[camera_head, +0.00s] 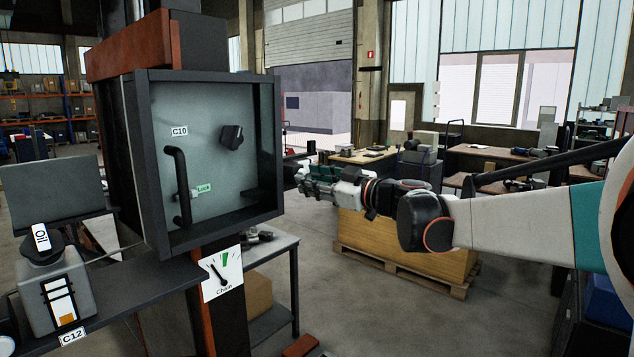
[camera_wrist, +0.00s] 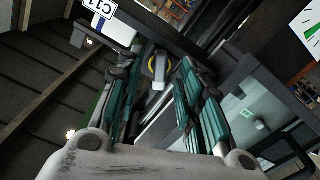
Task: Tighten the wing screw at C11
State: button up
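The C11 label (camera_wrist: 100,7) shows at the top of the wrist view, tilted. Below and right of it, a pale grey wing-like piece with a yellow ring, which looks like the wing screw (camera_wrist: 158,74), points toward the camera. My gripper (camera_wrist: 160,68) has its teal fingers apart, one on each side of this piece. I cannot tell whether either finger touches it. In the head view my gripper (camera_head: 318,175) is just right of the cabinet marked C10 (camera_head: 207,230); the C11 label and the wing screw are hidden there.
The cabinet's front has a dark knob (camera_head: 232,137) and a black handle (camera_head: 183,187) beside a green label. A chain gauge (camera_head: 222,274) hangs below. A wooden crate (camera_head: 405,250) stands beyond my arm.

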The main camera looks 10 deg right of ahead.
jog(key=shift+x, duration=0.9)
jog(key=shift+c, duration=0.3)
grip_shut()
jog(key=m, duration=0.4)
jog(key=shift+m, duration=0.4)
jog(key=shift+b, duration=0.3)
jog(key=m, duration=0.4)
jog(key=shift+m, duration=0.4)
